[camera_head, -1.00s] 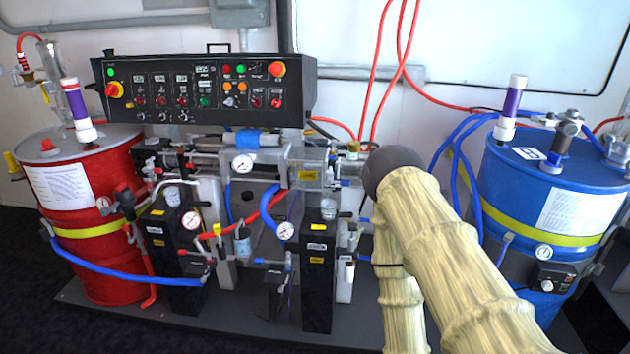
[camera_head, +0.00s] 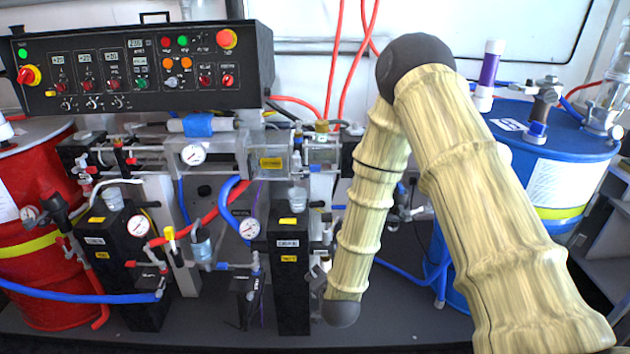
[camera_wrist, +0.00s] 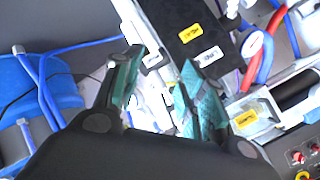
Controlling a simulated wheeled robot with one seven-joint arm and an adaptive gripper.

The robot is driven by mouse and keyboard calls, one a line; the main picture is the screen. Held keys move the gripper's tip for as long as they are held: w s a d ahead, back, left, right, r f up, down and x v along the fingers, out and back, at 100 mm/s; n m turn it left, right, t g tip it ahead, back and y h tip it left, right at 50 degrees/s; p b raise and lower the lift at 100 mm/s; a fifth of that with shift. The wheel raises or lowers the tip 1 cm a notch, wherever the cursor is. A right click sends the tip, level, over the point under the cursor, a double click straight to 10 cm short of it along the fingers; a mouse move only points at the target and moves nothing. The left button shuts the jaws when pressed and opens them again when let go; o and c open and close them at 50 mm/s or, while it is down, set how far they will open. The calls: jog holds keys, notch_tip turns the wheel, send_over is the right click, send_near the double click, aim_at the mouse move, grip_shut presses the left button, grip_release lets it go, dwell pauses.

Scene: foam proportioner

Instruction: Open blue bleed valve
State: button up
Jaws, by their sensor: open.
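My gripper (camera_wrist: 152,78) is open in the wrist view, its two teal-padded fingers apart with nothing visibly held between them. Pale fittings of the pump unit show just beyond and between the fingertips. I cannot pick out the blue bleed valve for certain; small fittings beside the right black block (camera_head: 291,262) are partly covered by my arm. That black block also shows in the wrist view (camera_wrist: 182,28), beyond the fingers, with yellow and white labels.
The blue drum (camera_head: 567,170) stands right of my arm and the red drum (camera_head: 35,275) at far left. A control panel (camera_head: 140,68) hangs above the pumps. Blue and red hoses and gauges crowd the pump area. The dark base plate (camera_head: 400,325) is partly clear in front.

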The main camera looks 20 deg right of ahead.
jog(key=w+d+r+m+t+h+b, duration=0.1)
jog(key=w+r+m+t+h+b, duration=0.2)
jog(key=w+r, duration=0.65)
jog(key=m+t+h+b, duration=0.1)
jog(key=m+t, duration=0.2)
jog(key=m, duration=0.4)
send_near(315, 170)
jog(key=x, duration=1)
jog(key=shift+w+d, duration=0.1)
jog(key=shift+w, duration=0.3)
grip_shut()
